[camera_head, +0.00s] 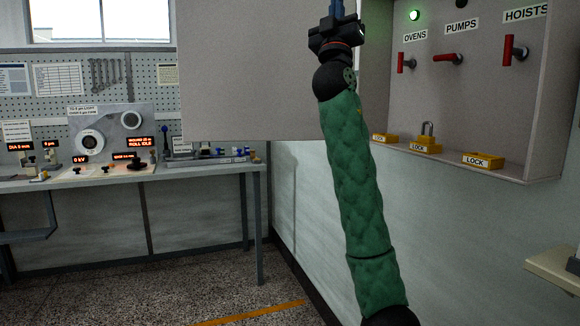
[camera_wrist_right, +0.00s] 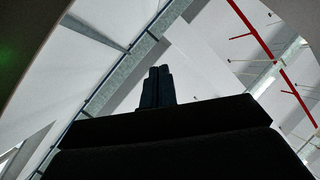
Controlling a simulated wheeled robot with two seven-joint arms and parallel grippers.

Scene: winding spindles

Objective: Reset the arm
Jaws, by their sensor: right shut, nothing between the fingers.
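My right arm (camera_head: 362,190), in a green quilted sleeve, rises from the bottom right of the head view. Its right gripper (camera_head: 337,8) points up at the top edge, in front of the open wall cabinet's left side, and its tip is cut off there. In the right wrist view the two dark fingers (camera_wrist_right: 157,86) are together with nothing between them, against the ceiling. My left gripper is not in view.
The cabinet (camera_head: 470,110) holds red handles for OVENS (camera_head: 406,63), PUMPS (camera_head: 448,59) and HOISTS (camera_head: 514,50). A green lamp (camera_head: 414,15) glows above OVENS. Yellow LOCK blocks (camera_head: 483,160) sit on its ledge; a padlock (camera_head: 428,130) stands on one. A workbench (camera_head: 210,166) stands left; floor before it is clear.

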